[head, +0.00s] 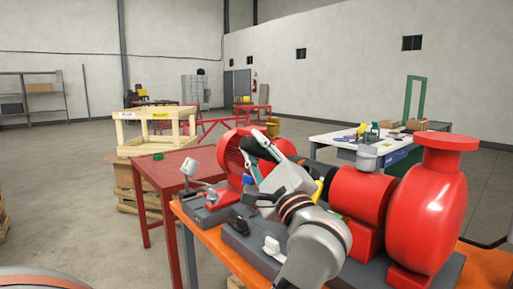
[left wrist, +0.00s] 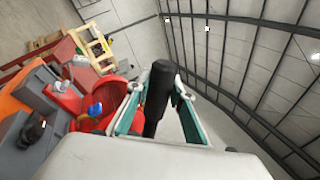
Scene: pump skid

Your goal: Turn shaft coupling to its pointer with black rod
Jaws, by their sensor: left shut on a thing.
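My left gripper (head: 258,155) is in front of the red motor (head: 232,152) on the pump skid. It is shut on the black rod (left wrist: 158,92), which stands up between the teal fingers in the left wrist view. In the head view the black rod (head: 268,147) shows dark beside the fingers. The shaft coupling is mostly hidden behind my left arm; only a yellow part (head: 318,190) shows between motor and pump. I cannot make out its pointer. The left wrist view shows a blue part (left wrist: 94,110) by the red motor. My right gripper is not in view.
The red pump (head: 432,205) and its red bearing housing (head: 360,194) stand right of my arm. A red table (head: 165,172) is on the left, a white workbench (head: 335,142) behind.

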